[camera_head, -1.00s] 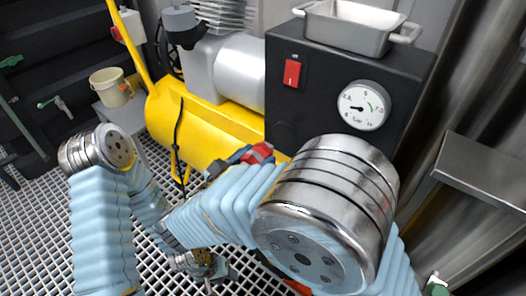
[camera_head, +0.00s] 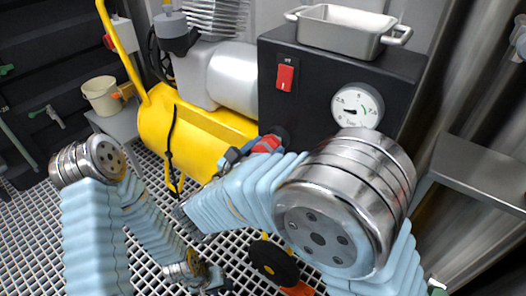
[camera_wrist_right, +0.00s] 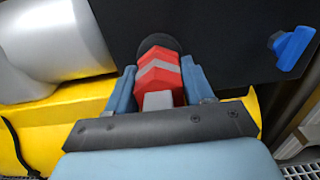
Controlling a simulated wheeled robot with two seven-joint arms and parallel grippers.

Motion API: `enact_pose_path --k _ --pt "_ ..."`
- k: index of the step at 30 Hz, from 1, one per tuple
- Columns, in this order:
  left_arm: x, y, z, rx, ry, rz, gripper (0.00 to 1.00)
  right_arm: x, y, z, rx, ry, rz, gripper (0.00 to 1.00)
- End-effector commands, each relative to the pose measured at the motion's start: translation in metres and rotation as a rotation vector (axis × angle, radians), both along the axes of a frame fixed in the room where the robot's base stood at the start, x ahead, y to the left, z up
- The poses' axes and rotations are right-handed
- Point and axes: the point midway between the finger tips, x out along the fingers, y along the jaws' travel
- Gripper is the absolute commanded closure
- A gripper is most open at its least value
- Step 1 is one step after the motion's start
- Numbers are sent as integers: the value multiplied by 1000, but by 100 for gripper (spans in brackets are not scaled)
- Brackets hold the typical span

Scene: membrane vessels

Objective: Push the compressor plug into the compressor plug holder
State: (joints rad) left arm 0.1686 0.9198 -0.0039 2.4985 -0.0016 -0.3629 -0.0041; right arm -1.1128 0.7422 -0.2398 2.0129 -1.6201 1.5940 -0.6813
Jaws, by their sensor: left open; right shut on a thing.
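The compressor plug (camera_wrist_right: 158,82) is red with grey bands and sits between the two blue fingers of my right gripper (camera_wrist_right: 160,86), which is shut on it. In the head view the red plug (camera_head: 267,143) shows at the lower left of the black box, with my right gripper (camera_head: 248,152) around it. A dark round part (camera_wrist_right: 157,45), perhaps the compressor plug holder, is right at the plug's far end against the box face. I cannot tell how deep the plug sits in it. My left gripper (camera_head: 208,282) is low over the grating, open, apart from the plug.
The black box (camera_head: 310,80) carries a red switch (camera_head: 286,75), a gauge (camera_head: 357,105) and a metal tray (camera_head: 345,28). A yellow compressor frame (camera_head: 190,130) stands left of it. A blue handle (camera_wrist_right: 292,47) juts from the box. A bucket (camera_head: 103,92) is at far left.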

Motion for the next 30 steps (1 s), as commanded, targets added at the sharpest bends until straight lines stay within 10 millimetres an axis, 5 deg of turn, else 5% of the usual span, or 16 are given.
enact_pose_path --k 30 --pt "0 0 5 0 0 0 57 0 0 0 0 0 0 97"
